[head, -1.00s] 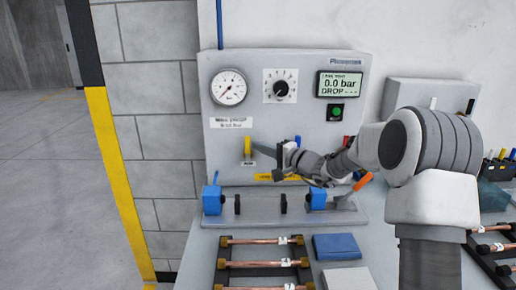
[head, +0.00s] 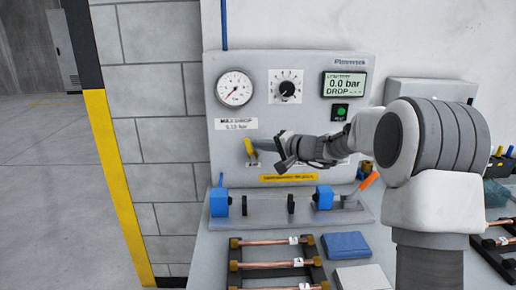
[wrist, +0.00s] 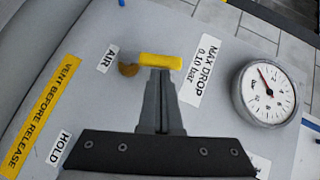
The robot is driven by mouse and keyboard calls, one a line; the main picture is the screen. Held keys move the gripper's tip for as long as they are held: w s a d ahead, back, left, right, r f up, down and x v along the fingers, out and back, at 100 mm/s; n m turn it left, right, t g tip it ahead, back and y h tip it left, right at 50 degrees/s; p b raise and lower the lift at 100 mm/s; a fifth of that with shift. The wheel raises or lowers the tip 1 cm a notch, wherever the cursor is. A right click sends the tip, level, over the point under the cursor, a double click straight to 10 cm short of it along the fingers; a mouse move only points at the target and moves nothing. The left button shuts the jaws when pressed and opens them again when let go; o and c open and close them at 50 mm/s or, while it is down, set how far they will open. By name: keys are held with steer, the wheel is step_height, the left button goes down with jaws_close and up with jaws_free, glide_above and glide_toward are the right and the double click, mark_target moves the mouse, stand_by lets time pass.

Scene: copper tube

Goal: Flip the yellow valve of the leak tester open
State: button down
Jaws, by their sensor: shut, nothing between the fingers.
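The yellow valve handle (head: 249,146) is on the lower left of the grey leak tester panel (head: 225,62), leaning with its top to the left. In the wrist view the yellow handle (wrist: 162,61) lies across my fingertips, beside its round brass pivot (wrist: 128,69) near the AIR label. My gripper (head: 261,146) reaches in from the right, its fingers shut and empty. In the wrist view the closed fingertips (wrist: 160,73) meet the handle's side or sit just against it; exact contact cannot be told.
The display (head: 344,84) reads 0.0 bar. A round gauge (head: 234,88) and black dial (head: 287,88) are above. Blue clamps (head: 220,201) stand on the ledge below, with an orange-handled lever (head: 368,181) at right. Copper tubes (head: 265,265) lie on a rack in front.

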mark_target(247, 143)
steer(key=a+n+h+p, duration=0.1)
steer(key=h, duration=0.1)
steer(key=a+r+n+g+h+p, duration=0.1)
steer(key=a+h+p, duration=0.1)
steer(key=shift+n+g, duration=0.3)
steer(key=shift+n, duration=0.1)
steer(key=a+n+h+p, duration=0.1)
steer(key=p, duration=0.1)
steer(key=a+f+n+h+p, duration=0.1)
steer(key=h+p, duration=0.1)
steer(key=p, duration=0.1)
steer(key=shift+a+f+g, duration=0.1)
steer(key=shift+f+g, duration=0.1)
steer(key=shift+g, duration=0.1)
steer(key=shift+a+f, duration=0.75)
steer(key=shift+f, duration=0.05)
steer(key=shift+a+f, duration=0.1)
steer(key=shift+a, duration=0.05)
